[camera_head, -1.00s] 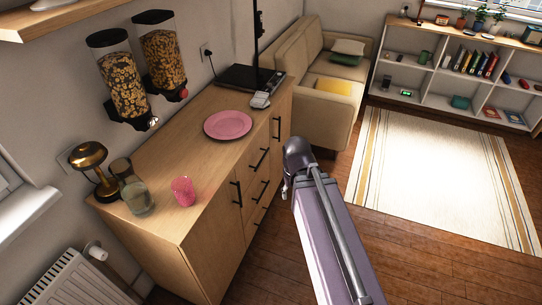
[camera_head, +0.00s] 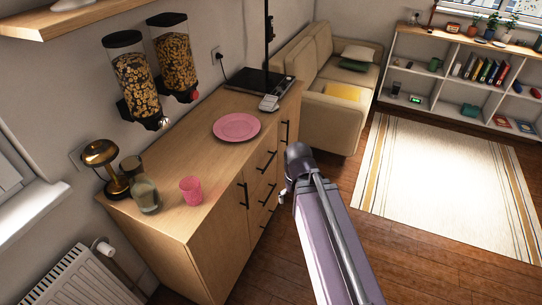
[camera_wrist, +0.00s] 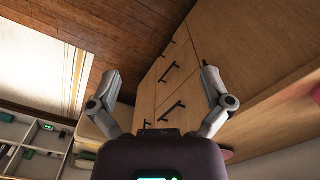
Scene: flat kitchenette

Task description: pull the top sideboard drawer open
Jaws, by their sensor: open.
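The wooden sideboard (camera_head: 160,245) stands along the left wall, with a middle stack of drawers between two doors. The top drawer (camera_head: 262,151) appears closed, with a dark bar handle (camera_head: 266,161) on its front. In the head view my arm is to the right of the sideboard front and mostly hides my gripper. In the wrist view my gripper (camera_wrist: 161,70) is open, its two fingers wide apart with nothing between them. Beyond the fingers are the sideboard front and several dark handles, including one bar handle (camera_wrist: 172,112); I cannot tell which belongs to the top drawer.
A pink plate (camera_head: 237,127), pink cup (camera_head: 191,190), glass jar (camera_head: 146,196) and brass lamp (camera_head: 103,160) stand on the sideboard. A beige sofa (camera_head: 330,120) stands beyond it. Wooden floor (camera_head: 420,260) is clear at right, with a pale rug (camera_head: 440,180) farther back.

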